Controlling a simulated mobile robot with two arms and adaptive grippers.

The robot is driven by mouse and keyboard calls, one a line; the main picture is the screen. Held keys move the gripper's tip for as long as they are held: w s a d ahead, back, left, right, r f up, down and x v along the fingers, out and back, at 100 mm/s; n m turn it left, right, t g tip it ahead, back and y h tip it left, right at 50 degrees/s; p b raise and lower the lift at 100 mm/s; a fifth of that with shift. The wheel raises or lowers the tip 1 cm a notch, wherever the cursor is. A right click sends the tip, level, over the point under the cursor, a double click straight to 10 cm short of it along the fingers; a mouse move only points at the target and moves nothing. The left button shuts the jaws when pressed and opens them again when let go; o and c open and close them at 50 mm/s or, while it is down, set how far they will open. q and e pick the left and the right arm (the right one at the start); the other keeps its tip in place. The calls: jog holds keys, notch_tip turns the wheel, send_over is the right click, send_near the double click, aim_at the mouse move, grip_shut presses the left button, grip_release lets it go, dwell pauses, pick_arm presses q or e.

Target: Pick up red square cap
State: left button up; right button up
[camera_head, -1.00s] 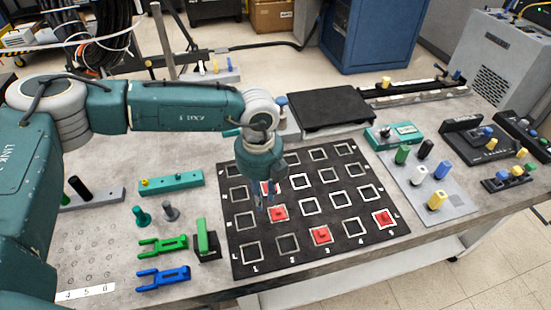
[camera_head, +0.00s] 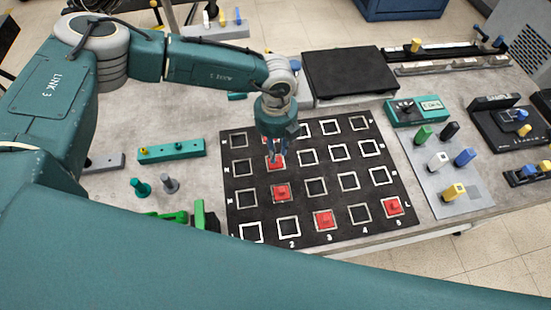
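A black grid mat (camera_head: 337,188) with white square outlines lies on the table. Several red square caps sit on it. One red cap (camera_head: 279,164) is in the second row from the back, partly hidden by my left gripper (camera_head: 273,155). Others are a red cap (camera_head: 282,193) one row nearer, a red cap (camera_head: 323,220) in the front row and a red cap (camera_head: 392,207) at the right front. My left gripper points down with its fingertips at or just above the back cap. Contact and finger gap are unclear. My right gripper is out of view.
A black plate (camera_head: 350,75) lies behind the mat. A grey board (camera_head: 455,190) with several coloured pegs is at right. A teal block (camera_head: 170,151) and small pegs stand at left. A large teal link of mine hides the front.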

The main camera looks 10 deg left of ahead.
pick_arm(q)
notch_tip(320, 180, down, 4)
jog(key=shift+a+r+p, duration=0.1)
jog(key=shift+r+p, duration=0.15)
jog(key=shift+p, duration=0.45)
jog(key=shift+f, duration=0.2)
grip_shut()
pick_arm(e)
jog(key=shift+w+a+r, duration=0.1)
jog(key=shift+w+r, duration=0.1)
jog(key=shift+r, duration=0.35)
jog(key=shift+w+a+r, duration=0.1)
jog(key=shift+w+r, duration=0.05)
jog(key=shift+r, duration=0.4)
pick_arm(q)
jog(key=c, duration=0.6)
grip_release()
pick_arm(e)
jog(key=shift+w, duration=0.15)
pick_arm(q)
jog(key=shift+o, duration=0.2)
jog(key=shift+w+r, duration=0.1)
jog(key=shift+r, duration=0.35)
notch_tip(320, 180, up, 19)
jog(key=b, duration=0.6)
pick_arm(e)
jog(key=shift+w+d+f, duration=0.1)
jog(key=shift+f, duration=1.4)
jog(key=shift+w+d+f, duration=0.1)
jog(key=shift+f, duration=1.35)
